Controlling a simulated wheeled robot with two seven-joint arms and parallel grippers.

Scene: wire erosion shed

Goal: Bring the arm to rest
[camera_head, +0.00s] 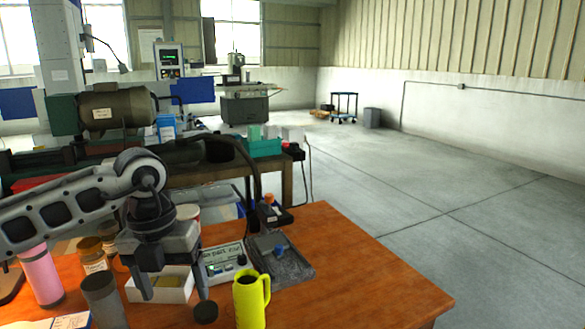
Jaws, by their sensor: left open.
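My left arm comes in from the left edge, and its gripper (174,289) hangs pointing down over the wooden table. The gripper is open, with its two fingers apart and nothing held between them. Behind and below the fingers is a small white box (170,291) with items in it, partly hidden by the gripper. The right finger is close to a small dark round piece (206,312); I cannot tell whether they touch. My right gripper is not in view.
A yellow jug (250,303), a pink cylinder (41,276), a grey cylinder (103,301) and a control box (222,262) stand around the gripper. The table's (368,280) right part is bare. A machine bench (215,175) stands behind; the floor at right is clear.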

